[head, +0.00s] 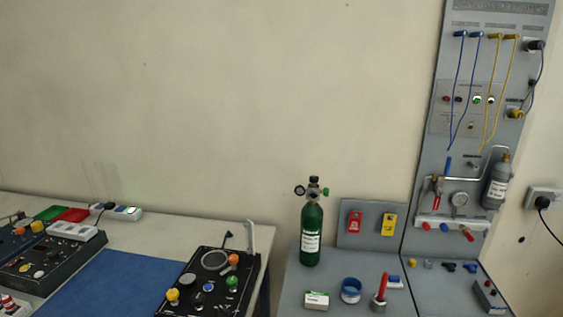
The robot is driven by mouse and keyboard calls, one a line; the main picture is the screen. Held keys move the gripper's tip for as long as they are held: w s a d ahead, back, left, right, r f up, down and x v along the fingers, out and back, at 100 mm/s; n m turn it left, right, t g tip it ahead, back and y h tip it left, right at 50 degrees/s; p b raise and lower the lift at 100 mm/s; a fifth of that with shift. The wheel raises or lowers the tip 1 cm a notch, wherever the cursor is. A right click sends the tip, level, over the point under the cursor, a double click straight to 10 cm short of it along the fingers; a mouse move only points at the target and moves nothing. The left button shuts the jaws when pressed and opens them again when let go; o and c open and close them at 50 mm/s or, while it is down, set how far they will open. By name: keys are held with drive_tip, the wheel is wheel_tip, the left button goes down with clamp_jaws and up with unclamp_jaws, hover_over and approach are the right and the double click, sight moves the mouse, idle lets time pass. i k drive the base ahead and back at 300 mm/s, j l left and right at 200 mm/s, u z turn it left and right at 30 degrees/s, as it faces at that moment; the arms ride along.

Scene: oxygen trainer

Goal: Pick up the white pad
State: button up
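I cannot tell for sure which thing is the white pad. A small white block with a green stripe (316,302) lies on the grey bench (345,270) in front of the green cylinder. A small white flat piece with a blue part (396,284) lies further right, behind a metal pot with a red handle. A white block with several keys or sockets (72,231) sits on the left table. My gripper is not in view.
A green oxygen cylinder (312,232) stands upright on the grey bench. A blue ring-shaped roll (351,290) and a metal pot with a red handle (380,300) stand near the front. A black control panel (213,283) and a blue mat (120,285) lie on the left table (175,228).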

sight(394, 280)
drive_tip(key=k+l+u, duration=0.1)
drive_tip(key=l+u, duration=0.2)
drive_tip(key=l, duration=0.15)
drive_tip(key=k+l+u, duration=0.25)
drive_tip(key=l, duration=0.2)
drive_tip(key=k+l+u, duration=0.1)
drive_tip(key=l+u, duration=0.2)
drive_tip(key=l, duration=0.15)
drive_tip(key=k+l+u, duration=0.3)
drive_tip(key=i+l+u, duration=0.2)
drive_tip(key=l+u, duration=0.25)
drive_tip(key=l, duration=0.4)
drive_tip(key=l+u, duration=0.45)
drive_tip(key=l, duration=0.45)
drive_tip(key=l+u, duration=0.45)
drive_tip(key=l, duration=0.5)
